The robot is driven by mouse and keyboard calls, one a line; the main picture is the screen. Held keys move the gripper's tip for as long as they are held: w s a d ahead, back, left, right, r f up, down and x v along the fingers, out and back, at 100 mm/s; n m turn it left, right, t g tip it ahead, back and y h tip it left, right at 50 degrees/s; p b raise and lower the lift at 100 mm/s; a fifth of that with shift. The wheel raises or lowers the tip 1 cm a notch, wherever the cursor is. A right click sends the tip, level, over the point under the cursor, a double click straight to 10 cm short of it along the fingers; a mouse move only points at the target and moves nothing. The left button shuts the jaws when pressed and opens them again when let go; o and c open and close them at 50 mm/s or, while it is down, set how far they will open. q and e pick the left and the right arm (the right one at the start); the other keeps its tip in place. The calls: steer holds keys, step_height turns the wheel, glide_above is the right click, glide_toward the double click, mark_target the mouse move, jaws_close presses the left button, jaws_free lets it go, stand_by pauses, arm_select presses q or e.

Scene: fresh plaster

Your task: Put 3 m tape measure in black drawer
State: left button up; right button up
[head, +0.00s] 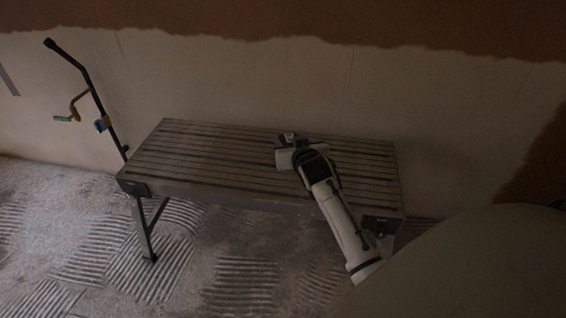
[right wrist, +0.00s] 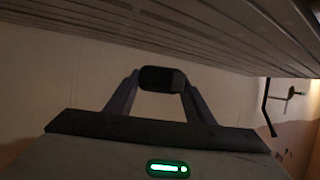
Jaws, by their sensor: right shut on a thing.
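My right gripper (head: 288,138) is over the slatted bench, toward its back edge. It is shut on a small dark, rounded block, which I take to be the 3 m tape measure (right wrist: 162,79). In the right wrist view the block sits between the two fingertips of the gripper, with the pale wall behind it. In the head view it is too small and dark to make out its markings. No black drawer shows in either view. My left gripper is not in view.
The slatted folding bench (head: 190,150) stands against the partly plastered wall (head: 220,80); its visible top is otherwise bare. A black pole with a green-handled crank (head: 85,85) leans at the left. The floor (head: 60,220) has ridged patches. A large smooth olive shape (head: 480,265) covers the lower right.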

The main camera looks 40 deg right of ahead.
steer(key=shift+f+b, duration=0.9)
steer(key=shift+f, duration=1.6)
steer(key=shift+f, duration=0.1)
steer(key=o, duration=1.2)
